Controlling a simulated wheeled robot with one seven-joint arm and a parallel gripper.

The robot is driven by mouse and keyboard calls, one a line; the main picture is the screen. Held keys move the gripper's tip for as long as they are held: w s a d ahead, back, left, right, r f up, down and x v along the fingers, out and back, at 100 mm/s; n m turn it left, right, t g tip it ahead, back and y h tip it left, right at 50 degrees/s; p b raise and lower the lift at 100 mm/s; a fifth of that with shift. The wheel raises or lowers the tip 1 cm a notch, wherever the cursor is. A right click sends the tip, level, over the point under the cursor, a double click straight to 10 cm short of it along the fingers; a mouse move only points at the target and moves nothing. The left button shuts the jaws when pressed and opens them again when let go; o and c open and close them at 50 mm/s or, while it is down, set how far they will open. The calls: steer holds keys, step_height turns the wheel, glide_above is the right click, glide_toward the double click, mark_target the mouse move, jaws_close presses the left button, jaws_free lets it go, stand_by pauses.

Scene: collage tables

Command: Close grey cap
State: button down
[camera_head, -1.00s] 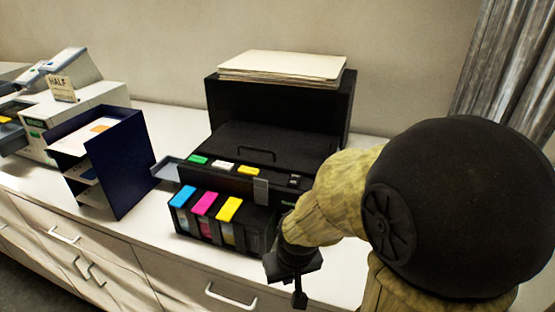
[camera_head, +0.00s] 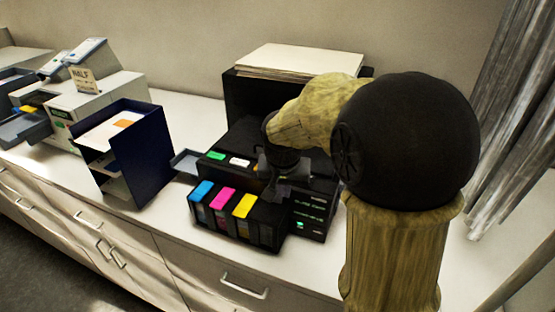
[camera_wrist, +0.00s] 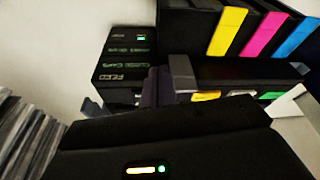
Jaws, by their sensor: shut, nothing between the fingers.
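The grey cap (camera_wrist: 183,73) shows in the wrist view, raised at the end of the tank row beside the yellow tank top. In the head view my gripper and wrist cover most of it. My gripper (camera_head: 274,190) is shut and empty over the right part of the black printer (camera_head: 240,135). In the wrist view the dark fingers (camera_wrist: 155,88) are close beside the cap; I cannot tell whether they touch it. The ink tank row has blue (camera_head: 202,190), magenta (camera_head: 222,198) and yellow (camera_head: 243,206) tops, with a dark tank at the right end.
A panel (camera_head: 308,206) with small green lettering is on the printer's right front. Paper (camera_head: 305,60) is stacked on the printer's back part. A dark blue file holder (camera_head: 145,150) and a white machine (camera_head: 100,100) stand to the left. A curtain (camera_head: 515,90) hangs at right.

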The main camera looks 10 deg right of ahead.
steer(key=w+r+m+h+p, duration=0.1)
steer(key=w+r+m+p, duration=0.1)
steer(key=w+r, duration=0.4)
step_height(320, 180, up, 4)
steer(key=shift+w+f+m, duration=0.2)
steer(key=shift+w+m, duration=0.15)
steer(key=shift+m, duration=0.15)
steer(key=p+x, duration=0.4)
steer(key=x, duration=0.6)
steer(key=shift+w+d, duration=0.1)
steer(key=shift+d, duration=0.05)
steer(key=s+a+p, duration=0.1)
steer(key=s+a, duration=0.1)
steer(key=s, duration=0.1)
steer(key=shift+a+p, duration=0.2)
steer(key=shift+p, duration=0.15)
steer(key=shift+f+b, duration=0.1)
steer(key=shift+b, duration=0.3)
